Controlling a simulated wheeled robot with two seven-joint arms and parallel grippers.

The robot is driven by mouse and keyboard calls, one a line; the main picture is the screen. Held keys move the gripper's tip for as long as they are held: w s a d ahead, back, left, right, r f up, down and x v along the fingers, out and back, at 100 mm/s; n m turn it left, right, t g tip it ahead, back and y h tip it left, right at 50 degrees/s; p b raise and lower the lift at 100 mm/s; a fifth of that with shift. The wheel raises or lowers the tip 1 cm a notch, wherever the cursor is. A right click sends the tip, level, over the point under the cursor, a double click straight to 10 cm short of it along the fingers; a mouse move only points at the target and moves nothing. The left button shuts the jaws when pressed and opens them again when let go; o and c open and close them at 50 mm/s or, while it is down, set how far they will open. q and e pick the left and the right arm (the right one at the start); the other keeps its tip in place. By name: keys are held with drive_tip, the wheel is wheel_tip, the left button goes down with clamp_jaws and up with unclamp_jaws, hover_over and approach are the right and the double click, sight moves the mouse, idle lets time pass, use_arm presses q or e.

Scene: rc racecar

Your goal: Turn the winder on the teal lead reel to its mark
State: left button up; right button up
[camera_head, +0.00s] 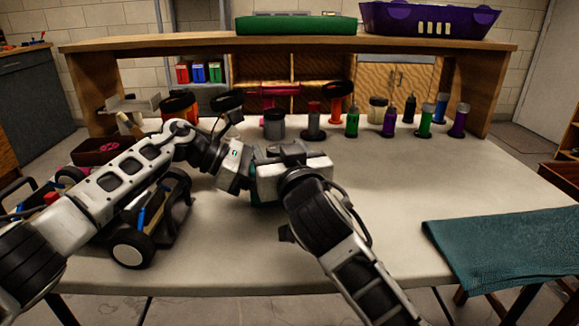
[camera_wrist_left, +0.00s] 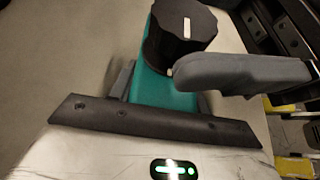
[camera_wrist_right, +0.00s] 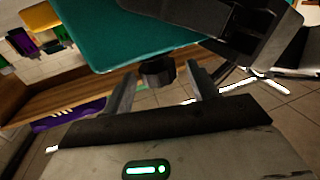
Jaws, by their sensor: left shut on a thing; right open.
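The teal lead reel (camera_wrist_left: 165,92) is held off the table in my left gripper (camera_wrist_left: 163,88), whose fingers are shut on its sides. Its black fluted winder (camera_wrist_left: 180,38) carries a white line on its face. A small pale spot shows at the winder's lower edge. In the right wrist view the winder (camera_wrist_right: 157,73) lies between the open fingers of my right gripper (camera_wrist_right: 160,80), with gaps on both sides. One right finger crosses the left wrist view close to the winder; contact is unclear. In the head view the grippers mostly hide the reel.
A racecar (camera_head: 133,248) stands at the left of the table, under my left arm. Several bottles and jars line the back, including a green bottle (camera_head: 352,122). A teal cloth (camera_head: 505,245) covers the front right corner. The table between is clear.

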drive_tip(key=v, duration=1)
drive_tip(key=shift+s, duration=0.3)
use_arm(q)
drive_tip(key=o, duration=1)
drive_tip(key=shift+a, duration=0.1)
drive_tip(key=v, duration=1.2)
